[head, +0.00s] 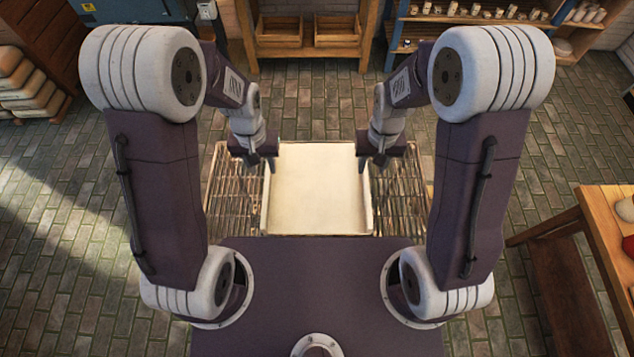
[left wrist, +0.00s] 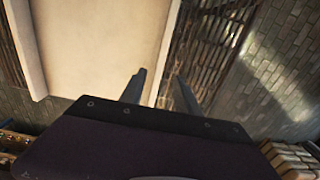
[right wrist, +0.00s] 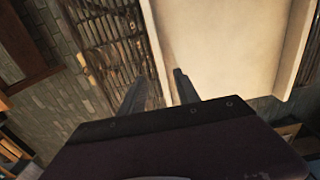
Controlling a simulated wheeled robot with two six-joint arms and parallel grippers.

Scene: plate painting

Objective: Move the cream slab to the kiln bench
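The cream slab (head: 315,190) is a broad, pale sheet with raised side edges. It lies flat on a slatted metal rack (head: 232,200) in front of my base. My left gripper (head: 261,163) is at its left edge, with its fingers apart. In the left wrist view, the slab's edge (left wrist: 172,45) runs between the two fingers. My right gripper (head: 371,163) is at the slab's right edge, also with fingers apart. In the right wrist view, that edge (right wrist: 152,40) passes between the fingers. I cannot tell for sure which furniture is the kiln bench.
A wooden bench with two crates (head: 306,32) stands at the back. A blue cabinet (head: 140,12) is at back left, and shelves with small pots (head: 470,18) at back right. A wooden table (head: 610,225) is at right, stacked sacks (head: 28,85) at left. Brick floor between is clear.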

